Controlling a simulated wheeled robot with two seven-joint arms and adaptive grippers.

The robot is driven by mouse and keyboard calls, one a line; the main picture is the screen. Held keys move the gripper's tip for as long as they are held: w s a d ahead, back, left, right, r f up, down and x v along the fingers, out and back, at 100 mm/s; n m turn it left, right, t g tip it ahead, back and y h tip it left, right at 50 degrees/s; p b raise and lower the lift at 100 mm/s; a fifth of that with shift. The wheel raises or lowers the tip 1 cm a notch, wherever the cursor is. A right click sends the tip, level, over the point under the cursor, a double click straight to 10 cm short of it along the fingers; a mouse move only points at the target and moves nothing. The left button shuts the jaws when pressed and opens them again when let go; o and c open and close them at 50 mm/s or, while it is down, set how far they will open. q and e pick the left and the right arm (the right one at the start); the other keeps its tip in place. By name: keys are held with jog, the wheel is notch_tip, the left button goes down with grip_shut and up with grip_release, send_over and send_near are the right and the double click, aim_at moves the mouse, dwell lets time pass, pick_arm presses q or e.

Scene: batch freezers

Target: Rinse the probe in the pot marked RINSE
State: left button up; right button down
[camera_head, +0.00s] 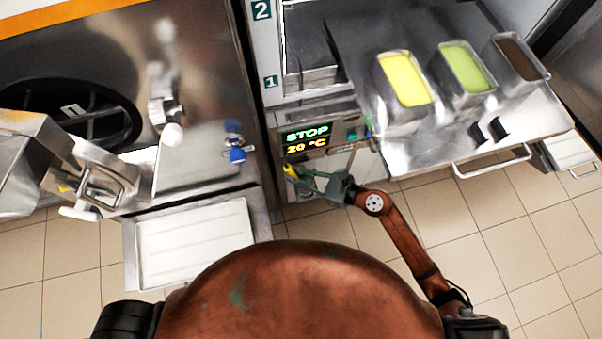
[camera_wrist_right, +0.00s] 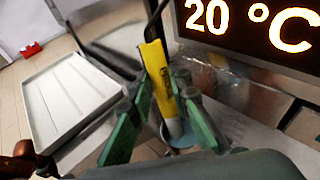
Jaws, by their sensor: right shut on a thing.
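My right gripper (camera_head: 300,178) is shut on the yellow probe (camera_head: 290,170), just below the lit freezer display. In the right wrist view the probe's yellow handle (camera_wrist_right: 155,70) stands between the green fingers (camera_wrist_right: 166,95), slightly tilted, with a dark cable or stem at its top. Its lower grey end goes down at a small round pot or holder with a bluish rim (camera_wrist_right: 183,145). The fingers partly hide this, and I cannot tell whether the tip is inside. No RINSE mark is readable. My left gripper is out of view.
The display (camera_head: 306,140) reads STOP and 20 °C. A steel counter (camera_head: 440,140) with yellow, green and brown tubs stands to the right. At left are a freezer, blue-topped items (camera_head: 236,155) and a white tray (camera_head: 195,243). Tiled floor is clear at lower right.

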jog(key=shift+w+a+f, duration=0.1)
jog(key=shift+a+f, duration=0.15)
jog(key=shift+w+a+r, duration=0.2)
jog(key=shift+w+r, duration=0.2)
jog(key=shift+r, duration=0.1)
jog(key=shift+w+d+f, duration=0.15)
jog(key=shift+w+f, duration=0.3)
jog(key=shift+f, duration=0.1)
jog(key=shift+f+b+v, duration=0.25)
jog(key=shift+b+v, duration=0.1)
jog(key=shift+v, duration=0.8)
jog(key=shift+s, duration=0.2)
jog(key=shift+s+r, duration=0.1)
jog(key=shift+r, duration=0.1)
jog(key=shift+s+a+r+p, duration=0.2)
jog(key=shift+a+r+p, duration=0.05)
jog(key=shift+p, duration=0.3)
jog(key=shift+a+f, duration=0.5)
jog(key=shift+w+a+r, duration=0.3)
jog(key=shift+a+r, duration=0.05)
jog(key=shift+r, duration=0.15)
jog(key=shift+w+f+b, duration=0.3)
jog(key=shift+w+f, duration=0.15)
jog(key=shift+f, duration=0.1)
